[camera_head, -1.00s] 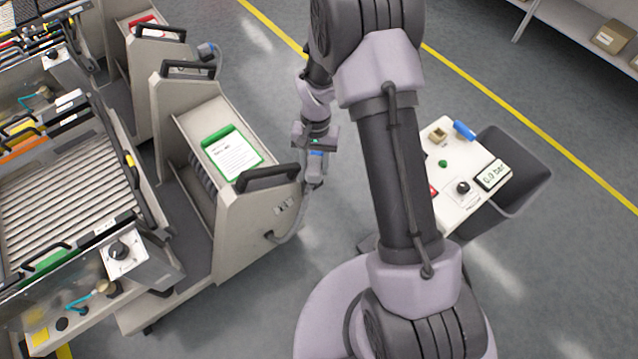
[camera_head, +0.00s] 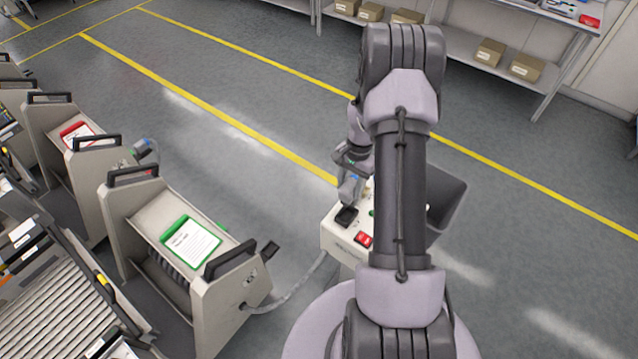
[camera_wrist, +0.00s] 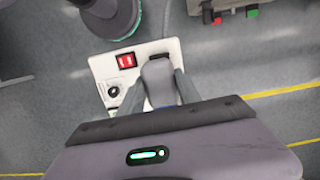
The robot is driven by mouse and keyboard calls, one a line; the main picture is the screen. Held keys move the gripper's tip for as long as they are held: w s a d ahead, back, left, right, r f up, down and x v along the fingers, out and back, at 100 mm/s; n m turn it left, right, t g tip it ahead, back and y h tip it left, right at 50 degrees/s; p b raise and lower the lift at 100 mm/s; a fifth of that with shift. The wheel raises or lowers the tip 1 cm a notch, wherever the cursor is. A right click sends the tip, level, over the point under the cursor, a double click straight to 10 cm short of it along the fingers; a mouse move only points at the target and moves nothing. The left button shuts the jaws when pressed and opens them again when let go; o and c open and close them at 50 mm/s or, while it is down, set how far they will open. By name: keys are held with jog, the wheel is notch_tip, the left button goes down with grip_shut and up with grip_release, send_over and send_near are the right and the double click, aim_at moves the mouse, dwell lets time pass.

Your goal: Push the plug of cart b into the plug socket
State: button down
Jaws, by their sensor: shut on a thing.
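My gripper (camera_head: 350,185) is shut on a grey plug (camera_wrist: 158,76), its fingers on both sides of it in the wrist view. The plug (camera_head: 347,193) is just above a dark socket area (camera_head: 346,216) on the white control box (camera_head: 333,236). I cannot tell whether the plug touches or enters the socket; in the wrist view the plug covers that spot. The beige cart with a green-framed card (camera_head: 222,262) stands left of the box. A grey cable (camera_head: 290,300) runs from its side to the box's left side, where I lose it.
A red switch (camera_head: 364,239) sits beside the socket area. In the wrist view a black knob (camera_wrist: 113,91) also shows on the box. Another cart with a red-framed card (camera_head: 82,140) stands behind left. Open floor and yellow lines lie beyond; shelves with boxes (camera_head: 490,52) stand at the back.

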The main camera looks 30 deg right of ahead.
jog(key=shift+s+d+f, duration=0.1)
jog(key=shift+s+d, duration=0.05)
jog(key=shift+d, duration=0.05)
jog(key=b, duration=0.5)
send_over(346, 217)
jog(key=shift+f, duration=3.7)
jog(key=shift+f+b, duration=1.2)
jog(key=shift+b, duration=0.05)
jog(key=c, duration=0.8)
grip_release()
jog(key=shift+o, duration=0.2)
